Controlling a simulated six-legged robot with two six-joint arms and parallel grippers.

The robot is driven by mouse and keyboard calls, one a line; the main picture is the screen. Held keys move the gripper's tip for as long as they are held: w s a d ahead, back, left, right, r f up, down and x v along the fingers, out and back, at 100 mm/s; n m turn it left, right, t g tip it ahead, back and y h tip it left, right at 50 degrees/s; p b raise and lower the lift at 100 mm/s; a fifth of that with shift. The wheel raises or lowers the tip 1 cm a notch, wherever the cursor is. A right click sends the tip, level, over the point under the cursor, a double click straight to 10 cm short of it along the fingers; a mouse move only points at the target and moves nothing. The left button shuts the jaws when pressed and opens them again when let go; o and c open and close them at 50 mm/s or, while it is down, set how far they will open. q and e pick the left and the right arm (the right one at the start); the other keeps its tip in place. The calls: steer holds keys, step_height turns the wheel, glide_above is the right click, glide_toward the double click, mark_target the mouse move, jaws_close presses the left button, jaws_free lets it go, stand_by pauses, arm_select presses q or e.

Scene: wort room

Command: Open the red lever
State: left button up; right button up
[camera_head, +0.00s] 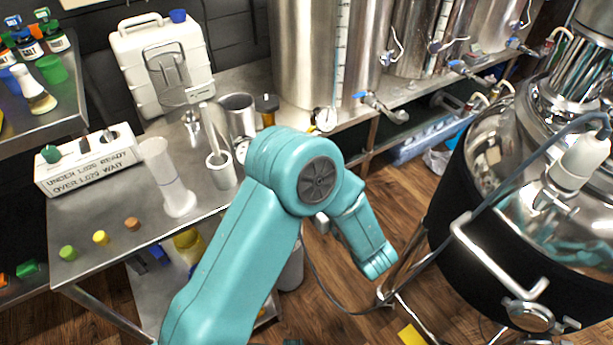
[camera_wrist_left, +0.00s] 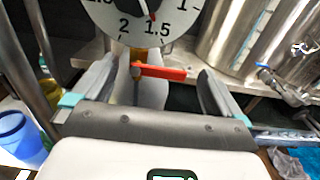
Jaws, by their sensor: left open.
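The red lever (camera_wrist_left: 160,72) shows in the left wrist view, lying nearly level just below a round white dial (camera_wrist_left: 143,15). My left gripper (camera_wrist_left: 153,88) is open, with one grey finger to each side of the lever. The lever appears between the fingers in the picture; I see no contact, and cannot tell how far it is from them. In the head view my teal left arm crosses the middle, and neither its fingers nor the red lever can be made out. My right gripper is in neither view.
A steel table (camera_head: 95,215) with a white jug (camera_head: 160,60), a plastic cylinder (camera_head: 168,175) and a lettered white block (camera_head: 88,160) stands left. Steel tanks (camera_head: 305,50) line the back shelf. A large black-jacketed kettle (camera_head: 470,190) stands right. A blue cup (camera_wrist_left: 20,135) shows beside the gripper.

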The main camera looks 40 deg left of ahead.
arm_select(q)
steer(key=shift+w+a, duration=0.15)
steer(key=shift+a, duration=0.2)
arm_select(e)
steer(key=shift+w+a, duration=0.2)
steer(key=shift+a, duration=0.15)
arm_select(q)
steer(key=c, duration=1.1)
steer(key=shift+o, duration=0.2)
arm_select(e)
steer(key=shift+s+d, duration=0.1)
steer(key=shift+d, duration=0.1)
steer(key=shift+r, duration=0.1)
